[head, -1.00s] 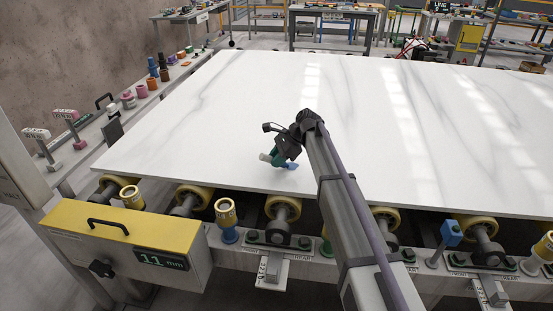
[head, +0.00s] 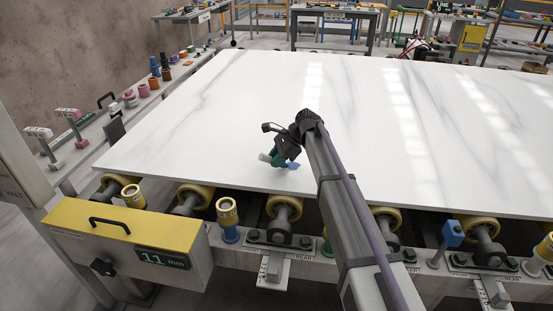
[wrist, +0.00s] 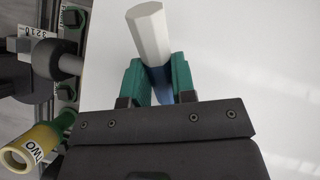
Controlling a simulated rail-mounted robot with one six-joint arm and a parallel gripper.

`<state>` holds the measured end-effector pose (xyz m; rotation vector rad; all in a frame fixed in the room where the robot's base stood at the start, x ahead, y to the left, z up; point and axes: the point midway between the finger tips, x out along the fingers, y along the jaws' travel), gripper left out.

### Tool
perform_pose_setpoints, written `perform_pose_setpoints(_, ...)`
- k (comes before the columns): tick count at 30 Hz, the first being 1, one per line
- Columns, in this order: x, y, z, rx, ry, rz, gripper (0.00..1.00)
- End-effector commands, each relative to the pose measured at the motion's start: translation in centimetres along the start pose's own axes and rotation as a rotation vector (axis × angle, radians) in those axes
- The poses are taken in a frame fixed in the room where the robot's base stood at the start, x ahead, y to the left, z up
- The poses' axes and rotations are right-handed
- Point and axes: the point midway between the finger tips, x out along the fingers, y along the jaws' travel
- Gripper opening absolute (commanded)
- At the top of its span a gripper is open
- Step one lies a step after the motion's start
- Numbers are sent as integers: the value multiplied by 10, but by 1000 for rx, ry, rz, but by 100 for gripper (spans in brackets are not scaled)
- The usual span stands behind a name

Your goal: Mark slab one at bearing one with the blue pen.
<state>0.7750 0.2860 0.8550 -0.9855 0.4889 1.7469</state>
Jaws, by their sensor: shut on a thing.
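The white slab (head: 400,130) with grey veins lies flat on the rollers and fills the middle of the head view. My gripper (head: 280,160) is over the slab, near its front edge and left of the middle. Its green fingers (wrist: 158,82) are shut on the blue pen. The pen has a white six-sided body (wrist: 149,32) and a blue part between the fingers. In the head view its white end (head: 264,157) points left and blue (head: 292,165) shows low on the right. I cannot tell whether its tip touches the slab. I see no mark on the slab.
Yellow-rimmed rollers (head: 284,208) line the frame below the front edge. A yellow box (head: 125,222) with an "11 mm" display stands front left. A yellow cylinder labelled TWO (wrist: 33,147) shows in the wrist view. Small coloured items line the left ledge. The slab top is otherwise clear.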

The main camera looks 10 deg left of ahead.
Motion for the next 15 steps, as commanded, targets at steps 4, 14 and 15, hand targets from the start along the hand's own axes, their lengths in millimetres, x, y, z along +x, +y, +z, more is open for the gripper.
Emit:
perform_pose_setpoints(4,1,0,0,0,0,1,6)
perform_pose_setpoints(14,-23,-4,17,0,0,1,6)
perform_pose_setpoints(15,-27,-4,20,0,0,1,6)
